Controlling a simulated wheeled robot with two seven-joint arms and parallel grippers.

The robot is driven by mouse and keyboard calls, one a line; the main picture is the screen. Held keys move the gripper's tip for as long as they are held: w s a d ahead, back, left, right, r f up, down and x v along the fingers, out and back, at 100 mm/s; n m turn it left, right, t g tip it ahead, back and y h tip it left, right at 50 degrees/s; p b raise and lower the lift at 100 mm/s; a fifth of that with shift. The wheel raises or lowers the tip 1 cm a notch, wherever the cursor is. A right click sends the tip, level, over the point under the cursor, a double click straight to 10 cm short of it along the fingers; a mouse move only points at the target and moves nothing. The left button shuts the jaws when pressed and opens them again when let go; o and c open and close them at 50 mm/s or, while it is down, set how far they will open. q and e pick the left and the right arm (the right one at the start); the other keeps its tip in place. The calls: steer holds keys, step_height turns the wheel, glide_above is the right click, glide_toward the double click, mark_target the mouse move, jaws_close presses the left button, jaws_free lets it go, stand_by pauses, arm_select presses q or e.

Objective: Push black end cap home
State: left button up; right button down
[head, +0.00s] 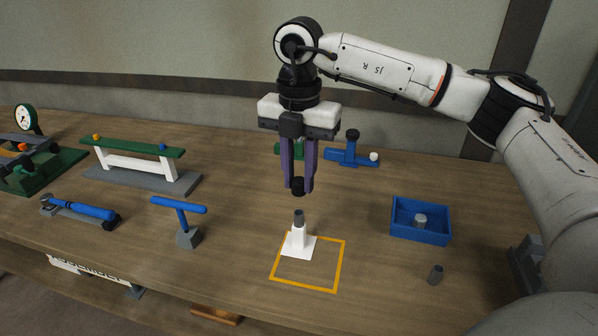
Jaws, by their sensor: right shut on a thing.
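My right gripper (299,184) comes down from above, its purple fingers shut on the black end cap (298,188). The cap is held above a white upright post on a flat white base (298,242), with a small gap between them. A dark grey round tip (299,216) stands on top of the post. The cap appears roughly in line above this tip. The white base stands at the upper left of a yellow square outline (340,265) on the table. My left gripper is not in view.
A blue tray (420,234) holds a grey cylinder (420,220). A dark grey cylinder (436,274) stands in front of it. A blue T-handled tool (181,211) stands at left. A blue clamp-like object (350,152) is behind the gripper.

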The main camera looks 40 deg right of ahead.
mark_target(299, 213)
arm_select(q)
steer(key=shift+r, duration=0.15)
arm_select(e)
steer(key=shift+f+b, duration=0.55)
steer(key=shift+f, duration=0.35)
steer(key=shift+f+b, duration=0.55)
steer(key=shift+f, duration=0.3)
steer(key=shift+f+b, duration=0.35)
steer(key=shift+f, duration=0.2)
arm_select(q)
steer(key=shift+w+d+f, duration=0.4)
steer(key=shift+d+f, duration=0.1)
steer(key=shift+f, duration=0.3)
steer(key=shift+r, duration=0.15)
arm_select(e)
steer(key=shift+r, duration=0.1)
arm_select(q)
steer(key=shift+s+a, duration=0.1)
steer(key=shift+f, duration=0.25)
arm_select(e)
steer(key=shift+f, duration=0.3)
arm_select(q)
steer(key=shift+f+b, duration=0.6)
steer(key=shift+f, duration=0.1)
arm_select(e)
steer(key=shift+f, duration=1.15)
